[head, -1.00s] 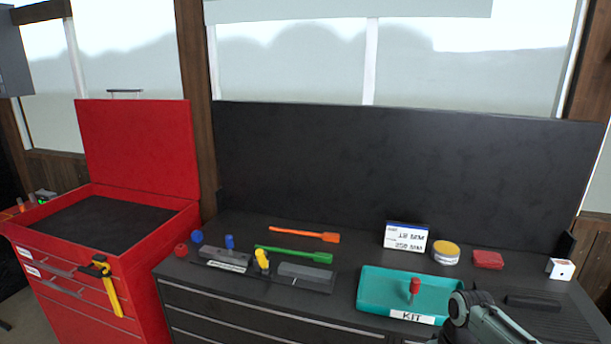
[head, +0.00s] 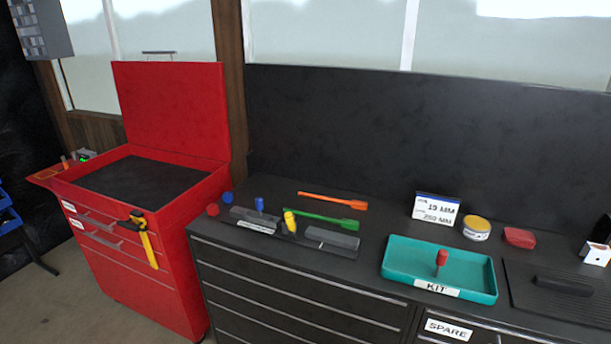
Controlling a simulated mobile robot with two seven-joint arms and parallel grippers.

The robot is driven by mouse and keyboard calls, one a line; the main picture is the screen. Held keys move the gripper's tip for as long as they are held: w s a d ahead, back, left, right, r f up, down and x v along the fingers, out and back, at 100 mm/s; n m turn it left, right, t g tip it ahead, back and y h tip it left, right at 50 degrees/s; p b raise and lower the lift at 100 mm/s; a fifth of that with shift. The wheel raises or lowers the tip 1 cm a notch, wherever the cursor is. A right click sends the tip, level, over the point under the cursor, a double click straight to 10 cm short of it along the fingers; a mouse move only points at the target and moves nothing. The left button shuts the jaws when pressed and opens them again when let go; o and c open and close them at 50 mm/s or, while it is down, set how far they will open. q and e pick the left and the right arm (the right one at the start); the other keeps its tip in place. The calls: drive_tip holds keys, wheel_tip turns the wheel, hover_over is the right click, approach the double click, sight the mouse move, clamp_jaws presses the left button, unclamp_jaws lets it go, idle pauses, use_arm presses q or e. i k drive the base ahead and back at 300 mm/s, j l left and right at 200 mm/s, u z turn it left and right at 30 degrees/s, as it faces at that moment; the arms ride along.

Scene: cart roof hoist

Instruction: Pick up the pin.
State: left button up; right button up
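A pin with a red head and a grey shank (head: 441,261) stands upright in the teal tray (head: 398,275) labelled KIT, on the dark workbench. Other small pin-like pieces are on the bench to the left: a blue one (head: 259,204) and a yellow one (head: 290,221), both upright at the dark grey holder block (head: 331,239). A red round piece (head: 213,210) and a blue round piece (head: 227,197) lie by the block's left end. Neither of my grippers shows in the head view.
Orange (head: 333,200) and green (head: 322,219) tools lie behind the block. A sign card (head: 435,209), a yellow-lidded tin (head: 477,228), a red box (head: 519,237) and a white block (head: 596,254) stand along the back. A red tool cabinet (head: 170,110) is at left.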

sight(258, 202)
drive_tip(key=i+j, duration=0.1)
drive_tip(key=j, duration=0.7)
drive_tip(key=i+j, duration=0.15)
drive_tip(key=j, duration=0.3)
drive_tip(key=j+z, duration=0.3)
drive_tip(key=z, duration=0.15)
drive_tip(key=j+z, duration=0.4)
drive_tip(key=i, duration=0.05)
